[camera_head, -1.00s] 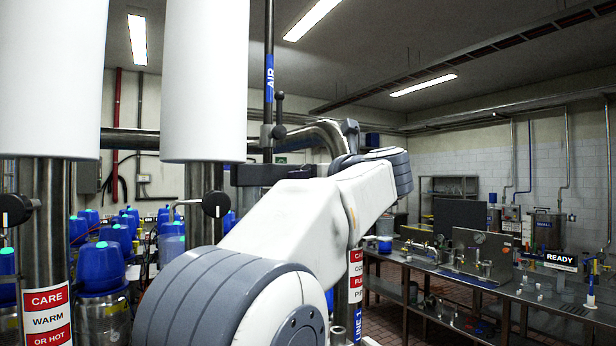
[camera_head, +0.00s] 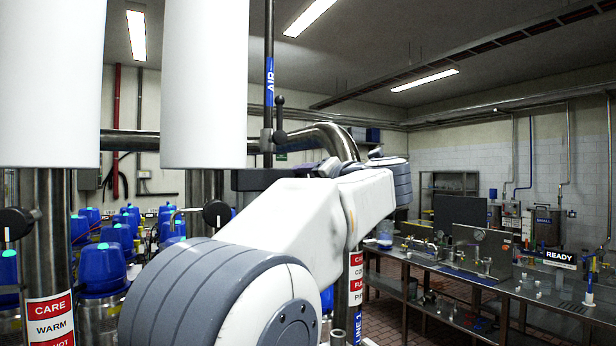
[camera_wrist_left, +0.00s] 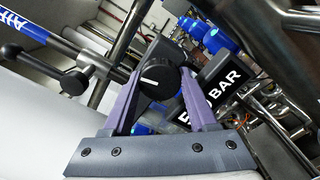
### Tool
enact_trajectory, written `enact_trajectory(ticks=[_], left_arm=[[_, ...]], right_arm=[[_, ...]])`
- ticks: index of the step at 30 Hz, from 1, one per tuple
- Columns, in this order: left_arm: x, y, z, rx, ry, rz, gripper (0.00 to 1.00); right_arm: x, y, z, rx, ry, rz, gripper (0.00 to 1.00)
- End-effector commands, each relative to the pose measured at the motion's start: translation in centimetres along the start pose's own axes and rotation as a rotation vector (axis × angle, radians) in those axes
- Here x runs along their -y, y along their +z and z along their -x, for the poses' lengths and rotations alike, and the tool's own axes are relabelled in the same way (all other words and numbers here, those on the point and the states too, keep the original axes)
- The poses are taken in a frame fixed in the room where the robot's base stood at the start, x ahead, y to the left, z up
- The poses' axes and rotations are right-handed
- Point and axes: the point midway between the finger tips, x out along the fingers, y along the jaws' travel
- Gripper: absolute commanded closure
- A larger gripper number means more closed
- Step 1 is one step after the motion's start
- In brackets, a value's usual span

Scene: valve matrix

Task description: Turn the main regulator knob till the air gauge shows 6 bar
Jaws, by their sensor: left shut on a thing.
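The regulator knob (camera_wrist_left: 160,82), black and round with a white pointer line, shows in the left wrist view. My left gripper (camera_wrist_left: 161,76) is shut on it, one purple finger on each side. The white line lies nearly level across the knob's face in that view. A black sign (camera_wrist_left: 215,90) ending in "BAR" stands right behind the right finger, which hides part of its text. I cannot make out the air gauge's face or needle. In the head view my own arm hides the left gripper and the knob. My right gripper is not in view.
An "AIR" labelled pipe (camera_head: 269,90) with a black-handled valve (camera_head: 279,118) rises beside the work spot. Hot-pipe columns (camera_head: 50,260) and blue-topped units (camera_head: 100,265) crowd the left. A steel bench (camera_head: 470,280) with a "READY" sign (camera_head: 559,258) stands right.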

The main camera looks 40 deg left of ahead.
Motion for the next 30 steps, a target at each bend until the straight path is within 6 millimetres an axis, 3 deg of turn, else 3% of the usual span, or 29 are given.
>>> enact_trajectory(ticks=[12,30], left_arm=[[-0.1,0.2,0.0,0.004,-0.001,-0.245,0.97],[0.0,0.2,0.0,0.006,0.000,-0.300,0.97]], right_arm=[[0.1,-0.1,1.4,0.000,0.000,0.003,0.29],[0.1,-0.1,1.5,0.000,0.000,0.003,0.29]])
